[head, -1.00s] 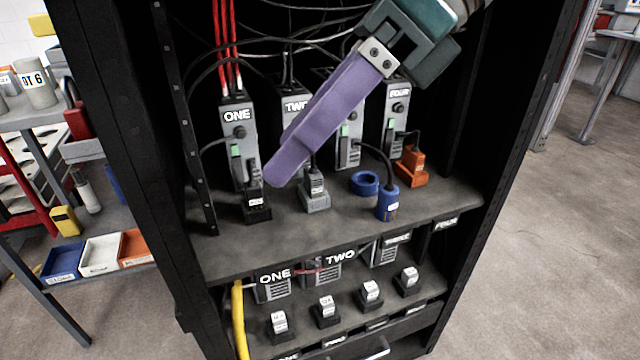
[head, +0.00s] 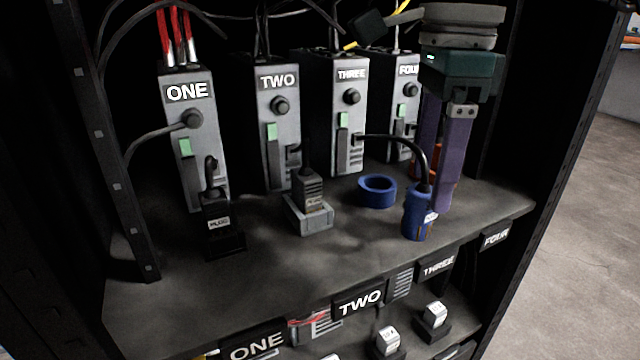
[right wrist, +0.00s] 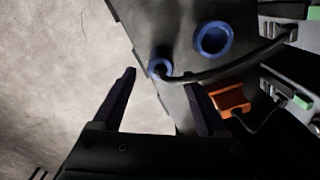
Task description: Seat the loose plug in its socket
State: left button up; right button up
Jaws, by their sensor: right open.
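The loose blue plug (head: 417,218) stands upright on the shelf near its front edge, with a black cable from its top to unit THREE. The blue ring-shaped socket (head: 377,191) is empty, a short way left of and behind the plug. My right gripper (head: 436,190) points down just behind and right of the plug. In the right wrist view its open fingers (right wrist: 160,80) have the plug (right wrist: 158,68) in the gap ahead between their tips; I cannot tell whether they touch it. The socket (right wrist: 213,38) lies beyond. My left gripper is out of view.
A black plug (head: 217,211) and a grey plug (head: 309,188) sit in their sockets to the left. An orange plug and socket (right wrist: 231,100) stand close to my right finger. Units ONE (head: 190,130) to FOUR line the back. Cables hang above.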

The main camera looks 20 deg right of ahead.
aim_at(424, 189)
jog(key=f, duration=0.1)
jog(key=f+b, duration=0.1)
jog(key=f, duration=0.2)
jog(key=shift+w+a+f, duration=0.1)
jog(key=shift+a+f, duration=0.05)
jog(key=shift+a, duration=0.1)
jog(key=shift+c, duration=0.2)
grip_shut()
